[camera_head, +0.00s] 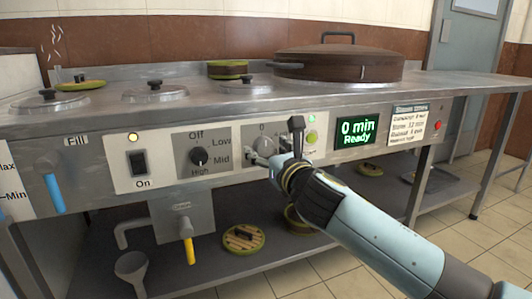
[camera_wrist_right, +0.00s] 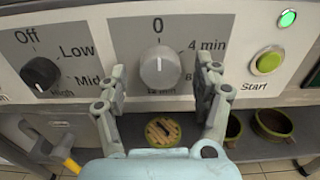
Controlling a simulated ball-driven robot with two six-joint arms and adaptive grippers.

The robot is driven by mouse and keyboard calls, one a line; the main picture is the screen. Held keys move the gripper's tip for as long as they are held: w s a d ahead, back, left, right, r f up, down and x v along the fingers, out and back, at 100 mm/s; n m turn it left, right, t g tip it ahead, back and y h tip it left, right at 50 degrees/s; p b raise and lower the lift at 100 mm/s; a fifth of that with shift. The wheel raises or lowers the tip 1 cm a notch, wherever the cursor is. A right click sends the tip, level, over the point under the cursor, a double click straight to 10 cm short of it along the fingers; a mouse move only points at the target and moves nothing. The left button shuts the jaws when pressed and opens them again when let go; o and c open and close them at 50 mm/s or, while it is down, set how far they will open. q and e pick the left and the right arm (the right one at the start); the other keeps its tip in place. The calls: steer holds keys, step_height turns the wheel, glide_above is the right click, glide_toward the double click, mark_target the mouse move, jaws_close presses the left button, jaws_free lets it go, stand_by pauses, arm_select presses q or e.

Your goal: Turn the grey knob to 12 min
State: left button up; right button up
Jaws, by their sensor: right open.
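The round grey knob (camera_wrist_right: 160,67) sits on a grey dial plate on the front panel. Its white mark points up at 0. The labels 4 min, 8 (partly hidden) and 12 min at the bottom run clockwise around it. My right gripper (camera_wrist_right: 164,76) is open, with one finger on each side of the knob and visible gaps between. In the head view the knob (camera_head: 264,146) is partly covered by my right gripper (camera_head: 278,152). The display (camera_head: 357,132) reads 0 min Ready. My left gripper is not in view.
A black knob (camera_wrist_right: 41,72) with Off, Low, Mid, High is left of the grey one. A green Start button (camera_wrist_right: 268,61) is to the right, below a lit green lamp (camera_wrist_right: 287,18). A large lidded pot (camera_head: 340,65) stands on the counter.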

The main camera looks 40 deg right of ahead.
steer(key=shift+w+d, duration=0.15)
steer(key=shift+w, duration=0.45)
steer(key=c, duration=1.2)
